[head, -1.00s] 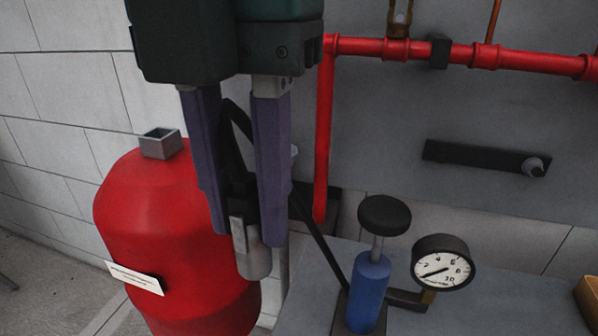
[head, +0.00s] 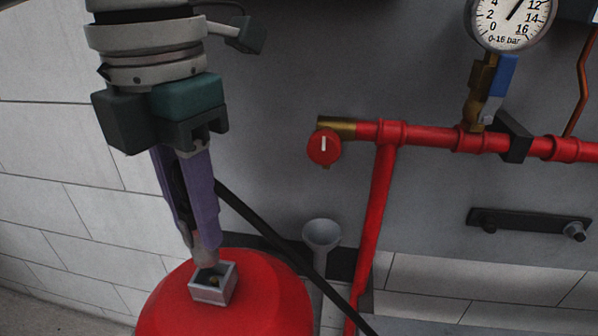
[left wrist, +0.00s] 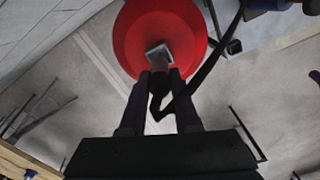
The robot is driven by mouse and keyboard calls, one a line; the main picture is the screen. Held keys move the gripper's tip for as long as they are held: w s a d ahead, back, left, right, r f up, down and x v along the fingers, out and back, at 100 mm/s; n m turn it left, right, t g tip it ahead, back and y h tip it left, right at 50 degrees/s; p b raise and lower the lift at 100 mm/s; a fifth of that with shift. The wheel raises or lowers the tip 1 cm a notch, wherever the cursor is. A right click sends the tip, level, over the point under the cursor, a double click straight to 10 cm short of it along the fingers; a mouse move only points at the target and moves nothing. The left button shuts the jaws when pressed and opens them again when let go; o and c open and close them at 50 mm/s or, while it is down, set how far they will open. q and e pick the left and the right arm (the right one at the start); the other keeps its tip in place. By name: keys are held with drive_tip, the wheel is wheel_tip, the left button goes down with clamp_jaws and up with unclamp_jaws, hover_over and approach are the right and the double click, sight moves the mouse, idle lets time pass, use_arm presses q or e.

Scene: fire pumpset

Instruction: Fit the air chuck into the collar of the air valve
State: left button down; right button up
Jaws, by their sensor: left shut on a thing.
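My left gripper (head: 197,238) points down from the left, its purple fingers shut on the air chuck (head: 204,254). The chuck's grey end sticks out below the fingertips, and its black hose trails off to the lower right. The collar (head: 210,296) is a square grey box, open at the top, on the red tank. A small brass part, the air valve (head: 214,282), shows inside it. The chuck end is at or just above the collar's rear rim; I cannot tell whether they touch. In the left wrist view, the gripper (left wrist: 160,78) points at the collar (left wrist: 151,50). My right gripper is not in view.
The red tank (head: 255,300) stands below. A grey funnel (head: 321,236), a red pipe (head: 375,220) and a red-knobbed valve (head: 323,148) are to the right. A pressure gauge (head: 510,22) is at upper right. A tiled wall (head: 60,180) is at left.

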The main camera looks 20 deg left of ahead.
use_arm(q)
drive_tip(key=shift+f, duration=2.2)
drive_tip(key=shift+f, duration=0.1)
drive_tip(key=c, duration=0.6)
unclamp_jaws()
drive_tip(key=shift+c, duration=0.2)
